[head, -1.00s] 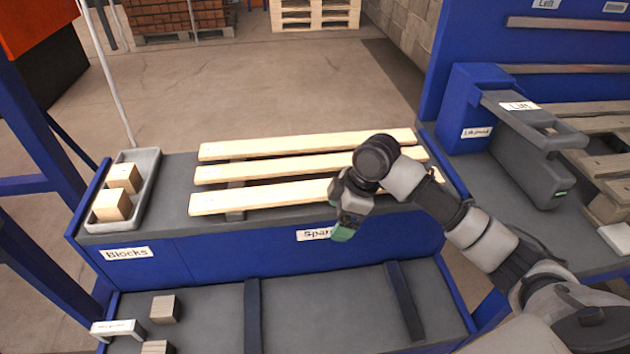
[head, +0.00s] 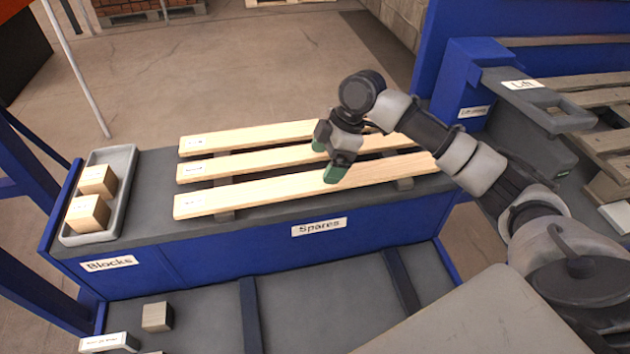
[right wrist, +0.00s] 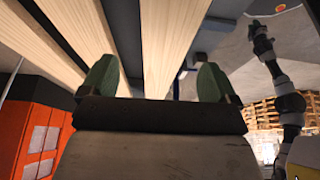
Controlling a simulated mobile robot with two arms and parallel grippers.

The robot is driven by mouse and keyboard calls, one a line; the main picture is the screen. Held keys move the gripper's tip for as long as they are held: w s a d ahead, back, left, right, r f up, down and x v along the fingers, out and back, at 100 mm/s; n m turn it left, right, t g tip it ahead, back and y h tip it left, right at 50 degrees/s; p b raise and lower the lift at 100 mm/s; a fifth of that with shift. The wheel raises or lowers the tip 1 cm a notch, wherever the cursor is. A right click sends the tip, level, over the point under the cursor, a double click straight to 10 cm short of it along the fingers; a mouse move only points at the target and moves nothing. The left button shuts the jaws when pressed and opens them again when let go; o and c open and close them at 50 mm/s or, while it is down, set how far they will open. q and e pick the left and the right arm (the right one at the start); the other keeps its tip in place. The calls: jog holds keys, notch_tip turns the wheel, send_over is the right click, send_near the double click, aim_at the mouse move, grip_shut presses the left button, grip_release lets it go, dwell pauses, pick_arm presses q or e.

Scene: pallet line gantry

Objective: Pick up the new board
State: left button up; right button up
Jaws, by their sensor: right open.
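Three pale new boards lie side by side on the shelf labelled Spares (head: 319,226): a near board (head: 250,195), a middle board (head: 245,165) and a far board (head: 245,137). My right gripper (head: 328,161) is open and empty, green fingertips pointing down, over the near and middle boards right of their centre. In the right wrist view my right gripper (right wrist: 155,80) has its fingers spread, with one board (right wrist: 168,45) showing between them. I see no clear contact with it. The gripper hides short parts of the middle and far boards.
A grey tray (head: 127,190) with two wooden blocks stands left of the boards. A lower shelf with dark bars (head: 250,310) and a small block (head: 157,316) lies in front. A grey machine labelled Lift (head: 522,85) and a pallet (head: 605,140) stand at right.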

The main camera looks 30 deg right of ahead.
aim_at(317, 180)
jog(key=x, duration=0.3)
jog(key=shift+s+a+f, duration=0.25)
jog(key=shift+s, duration=0.15)
jog(key=shift+w+a+f, duration=0.15)
jog(key=shift+f, duration=0.25)
pick_arm(q)
jog(key=shift+w, duration=0.75)
pick_arm(e)
jog(key=shift+r, duration=0.1)
jog(key=c, duration=1.1)
jog(key=shift+c, duration=0.2)
